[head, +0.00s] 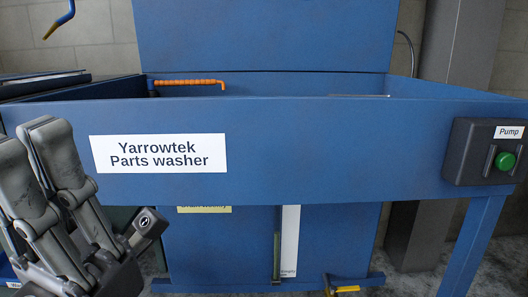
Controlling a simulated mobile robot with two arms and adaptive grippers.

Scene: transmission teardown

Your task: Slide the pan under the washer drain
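The blue parts washer (300,150) fills the view, with a white sign reading "Yarrowtek Parts washer". A yellow-handled fitting (341,289), perhaps the drain valve, shows low at the bottom edge; its lower part is cut off. I cannot make out a pan. My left gripper (29,152) is at the lower left, in front of the washer's left end. Its two fingers point up and stand apart, with nothing seen between them. My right gripper is out of view.
A pump box (483,152) with a green button is on the washer's right front. A washer leg (472,245) stands below it. A white level strip (290,240) marked "Empty" is under the basin. An orange hose (188,82) lies at the back rim. Grey floor shows at lower right.

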